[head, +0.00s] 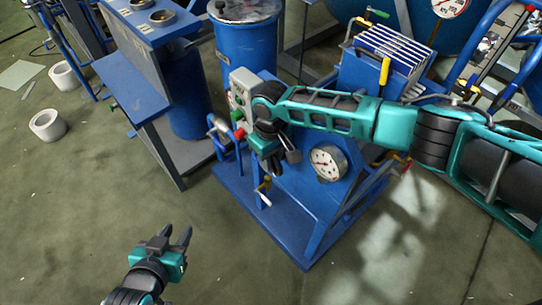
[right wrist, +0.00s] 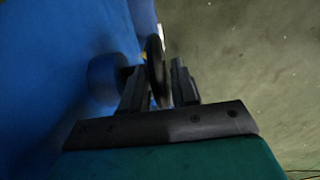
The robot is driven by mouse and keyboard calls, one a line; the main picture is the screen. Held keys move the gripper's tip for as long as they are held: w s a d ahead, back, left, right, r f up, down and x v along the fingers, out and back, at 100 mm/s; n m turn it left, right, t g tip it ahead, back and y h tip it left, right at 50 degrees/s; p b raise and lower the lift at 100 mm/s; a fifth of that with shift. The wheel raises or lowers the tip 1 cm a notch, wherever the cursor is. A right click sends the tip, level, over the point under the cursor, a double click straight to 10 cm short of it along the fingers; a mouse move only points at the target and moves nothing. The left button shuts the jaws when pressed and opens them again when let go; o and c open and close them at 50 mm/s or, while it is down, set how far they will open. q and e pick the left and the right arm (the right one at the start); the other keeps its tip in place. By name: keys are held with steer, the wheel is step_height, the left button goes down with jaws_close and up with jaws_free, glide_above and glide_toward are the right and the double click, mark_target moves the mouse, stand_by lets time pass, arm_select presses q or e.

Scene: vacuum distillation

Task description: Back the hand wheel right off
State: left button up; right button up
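The hand wheel (right wrist: 154,68) shows in the right wrist view as a thin dark disc seen nearly edge-on, beside a round blue fitting (right wrist: 105,78) on a blue surface. My right gripper (right wrist: 160,72) has one finger on each side of the wheel's rim. A narrow gap shows at the fingers, so it looks open around the rim; firm contact is not visible. In the head view my right gripper (head: 279,160) reaches down at the blue stand's front, and the wheel cannot be made out there. My left gripper (head: 176,238) is open and empty over the floor.
The blue stand (head: 300,235) carries a white dial gauge (head: 328,163), a grey control box (head: 243,88) and a small brass valve (head: 264,186). A blue bench (head: 130,75) and drum (head: 245,45) stand behind left. The floor at the front is clear.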

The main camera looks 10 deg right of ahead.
jaws_close()
steer(key=shift+w+a+f+g+h+b, duration=0.15)
steer(key=shift+w+f+g+h+b, duration=0.1)
steer(key=shift+g+h+b, duration=0.65)
steer(key=shift+r+b, duration=0.2)
steer(key=shift+b, duration=0.3)
steer(key=shift+o, duration=1.4)
jaws_free()
steer(key=shift+r, duration=0.1)
steer(key=p+v, duration=0.1)
steer(key=v, duration=1.1)
steer(key=shift+w+r, duration=0.3)
steer(key=shift+r, duration=0.05)
